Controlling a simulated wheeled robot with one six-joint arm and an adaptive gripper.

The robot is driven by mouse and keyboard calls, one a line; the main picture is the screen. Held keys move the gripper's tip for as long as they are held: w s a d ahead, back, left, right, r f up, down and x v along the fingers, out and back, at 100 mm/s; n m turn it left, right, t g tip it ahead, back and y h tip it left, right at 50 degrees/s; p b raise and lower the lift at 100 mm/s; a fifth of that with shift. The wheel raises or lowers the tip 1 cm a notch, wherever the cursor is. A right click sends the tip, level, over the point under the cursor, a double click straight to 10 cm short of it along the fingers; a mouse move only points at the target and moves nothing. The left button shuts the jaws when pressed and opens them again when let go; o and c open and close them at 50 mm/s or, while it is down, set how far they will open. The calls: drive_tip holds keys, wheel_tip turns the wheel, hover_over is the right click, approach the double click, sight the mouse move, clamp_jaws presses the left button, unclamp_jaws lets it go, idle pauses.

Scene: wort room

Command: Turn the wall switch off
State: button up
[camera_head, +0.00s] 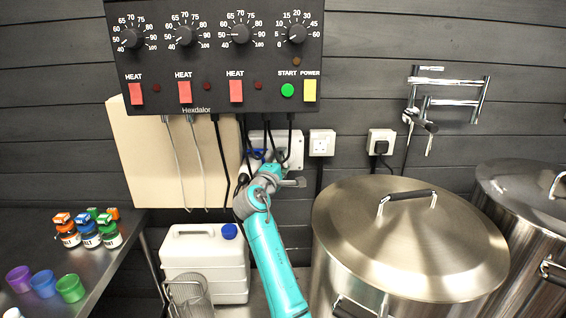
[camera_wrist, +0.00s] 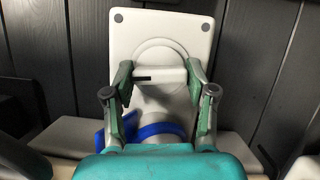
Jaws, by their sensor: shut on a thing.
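The wall switch (camera_head: 297,150) is a white box on the dark plank wall below the control panel. My gripper and hanging black cables hide part of it in the head view. In the wrist view its pale faceplate (camera_wrist: 160,28) has a round dial with a raised grip bar (camera_wrist: 160,75) across it. The bar lies crosswise in that picture, with a dark mark near its left end. My gripper (camera_wrist: 160,77) has one finger at each end of the bar and is shut on it. In the head view my gripper (camera_head: 267,160) is in front of the box.
The control panel (camera_head: 215,60) overhangs close above, and cables hang beside my gripper. A white socket (camera_head: 321,143) is just right. A steel kettle (camera_head: 410,235) stands at right, a white jerrycan (camera_head: 203,262) below left. A blue ring (camera_wrist: 160,130) sits below the dial.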

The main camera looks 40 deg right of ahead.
drive_tip(key=n+t, duration=0.1)
drive_tip(key=n, duration=0.4)
drive_tip(key=shift+f+n+t+h, duration=0.2)
drive_tip(key=shift+n+t+h, duration=0.2)
drive_tip(key=n+t, duration=0.1)
drive_tip(key=n, duration=0.2)
drive_tip(key=n+t, duration=0.2)
drive_tip(key=n, duration=0.1)
drive_tip(key=shift+d+y, duration=0.1)
drive_tip(key=shift+y, duration=0.2)
drive_tip(key=shift+n, duration=0.3)
drive_tip(key=o, duration=1.2)
drive_tip(key=shift+c, duration=0.2)
drive_tip(key=v, duration=1.2)
drive_tip(key=shift+f, duration=0.1)
